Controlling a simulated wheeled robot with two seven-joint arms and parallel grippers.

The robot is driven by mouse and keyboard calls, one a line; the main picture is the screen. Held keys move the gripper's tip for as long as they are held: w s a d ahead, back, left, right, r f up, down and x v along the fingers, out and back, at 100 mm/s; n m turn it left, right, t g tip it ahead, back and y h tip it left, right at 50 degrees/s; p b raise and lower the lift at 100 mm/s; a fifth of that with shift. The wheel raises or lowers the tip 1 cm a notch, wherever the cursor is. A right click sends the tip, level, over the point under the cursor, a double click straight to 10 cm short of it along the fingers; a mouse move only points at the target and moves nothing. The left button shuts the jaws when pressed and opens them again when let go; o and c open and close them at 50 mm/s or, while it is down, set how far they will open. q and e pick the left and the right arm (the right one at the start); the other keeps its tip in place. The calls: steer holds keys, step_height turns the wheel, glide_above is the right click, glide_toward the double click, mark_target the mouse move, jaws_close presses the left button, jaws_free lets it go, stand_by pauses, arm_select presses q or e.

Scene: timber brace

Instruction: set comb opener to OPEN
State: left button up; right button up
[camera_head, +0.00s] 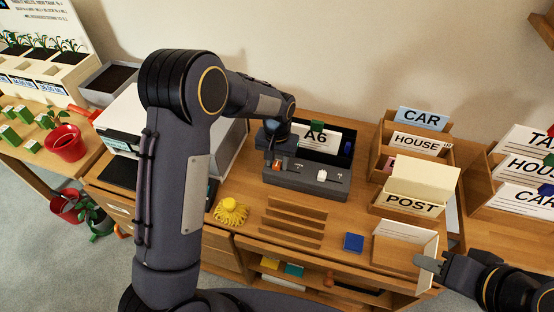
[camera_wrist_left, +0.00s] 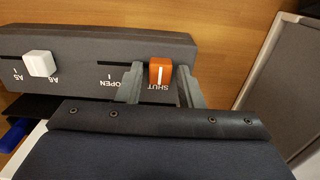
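The comb opener is a dark grey box (camera_head: 325,187) on the desk, with a slot in its top. Its orange slider knob (camera_wrist_left: 161,72) stands at the SHUT end of the slot; the OPEN mark is further left in the left wrist view. The knob also shows in the head view (camera_head: 277,167). My left gripper (camera_wrist_left: 160,85) is open, with one finger on each side of the orange knob. A small gap shows on the left side of the knob.
A white knob (camera_wrist_left: 39,64) sits on the same box at the A5/A6 slot. A black tray with an A6 card (camera_head: 316,138) stands behind. Card boxes (camera_head: 412,205) stand to the right.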

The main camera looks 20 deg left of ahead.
mark_target(298, 172)
arm_select(q)
jaws_close()
steer(key=shift+s+d, duration=0.1)
steer(key=shift+d, duration=3.1)
steer(key=shift+o, duration=1.4)
jaws_free()
steer(key=shift+d, duration=0.15)
step_height(298, 172, up, 8)
